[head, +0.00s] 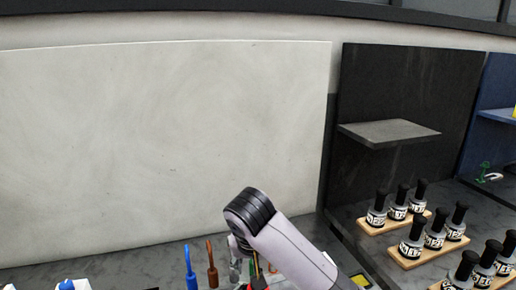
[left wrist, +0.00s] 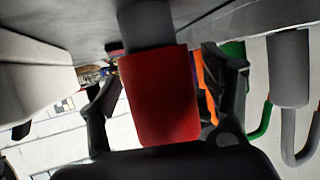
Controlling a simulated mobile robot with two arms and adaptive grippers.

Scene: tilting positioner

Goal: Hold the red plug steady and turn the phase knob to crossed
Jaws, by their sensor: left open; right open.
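In the left wrist view a red block-like piece, apparently the red plug (left wrist: 160,95), hangs below a grey cylinder (left wrist: 146,25). My left gripper (left wrist: 170,80) is open, with one black finger on each side of the red piece; I cannot tell whether either finger touches it. In the head view my right arm comes in from the lower right, and its gripper is barely visible at the bottom edge. A small red patch (head: 258,283) shows there; I cannot tell what it is. I cannot make out the phase knob in either view.
Blue (head: 190,268) and brown (head: 212,264) upright tools stand at the bottom of the head view. Bottles on wooden racks (head: 407,257) fill the right side. A grey shelf (head: 390,132) juts out above. A pale panel (head: 160,150) stands behind. Green and grey hooks hang right in the left wrist view.

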